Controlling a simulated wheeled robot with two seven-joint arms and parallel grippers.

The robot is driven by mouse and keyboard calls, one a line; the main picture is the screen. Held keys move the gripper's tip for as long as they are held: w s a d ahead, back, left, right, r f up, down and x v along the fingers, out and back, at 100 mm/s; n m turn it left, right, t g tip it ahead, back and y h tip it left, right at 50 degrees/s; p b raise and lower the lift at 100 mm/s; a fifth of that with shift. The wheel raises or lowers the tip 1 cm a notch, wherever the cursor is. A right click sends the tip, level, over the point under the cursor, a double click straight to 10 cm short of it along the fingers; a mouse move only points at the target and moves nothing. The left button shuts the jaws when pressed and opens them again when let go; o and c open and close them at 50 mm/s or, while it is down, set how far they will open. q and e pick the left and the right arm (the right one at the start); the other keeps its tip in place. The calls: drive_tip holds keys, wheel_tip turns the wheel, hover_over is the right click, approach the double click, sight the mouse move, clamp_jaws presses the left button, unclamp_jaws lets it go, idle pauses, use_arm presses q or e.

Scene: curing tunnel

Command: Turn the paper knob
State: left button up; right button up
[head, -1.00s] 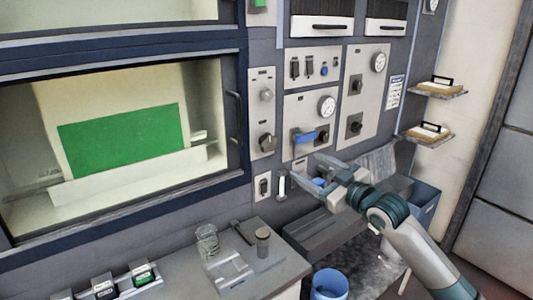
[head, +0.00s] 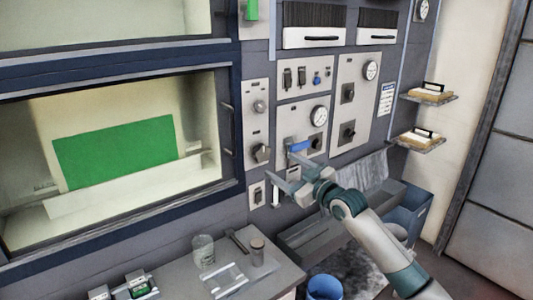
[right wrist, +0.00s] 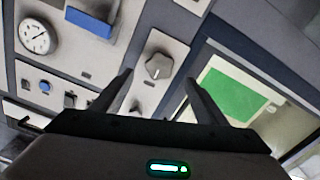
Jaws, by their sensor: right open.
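No label reading paper is legible, so I cannot tell by name which knob is meant. A grey lobed knob (head: 261,153) sits low on the narrow panel beside the window. In the right wrist view a grey lobed knob (right wrist: 158,66) shows between my fingertips, apparently the same one. A rounder knob (head: 260,106) is above it on that panel. My right gripper (head: 281,170) is open and empty, in front of the panel, just below and right of the lower knob in the head view. I see no contact. My left gripper is not in view.
A blue lever handle (head: 300,145) and a dial gauge (head: 318,116) are right of the knobs. Below is a counter (head: 228,252) with a glass beaker (head: 203,250). A blue bin (head: 325,287) stands lower right.

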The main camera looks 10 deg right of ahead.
sight(263, 155)
drive_tip(key=p+x, duration=0.2)
drive_tip(key=x, duration=0.7)
drive_tip(key=c, duration=1.1)
drive_tip(key=shift+o, duration=0.2)
drive_tip(key=shift+m, duration=0.4)
drive_tip(key=shift+f+m+b, duration=0.1)
drive_tip(key=shift+m+b, duration=0.2)
drive_tip(key=shift+m, duration=0.9)
drive_tip(key=m, duration=0.2)
drive_tip(key=shift+m, duration=0.3)
drive_tip(key=m, duration=0.3)
drive_tip(key=shift+a+m, duration=0.1)
drive_tip(key=shift+m, duration=0.3)
drive_tip(key=m+p, duration=0.1)
drive_tip(key=m, duration=0.3)
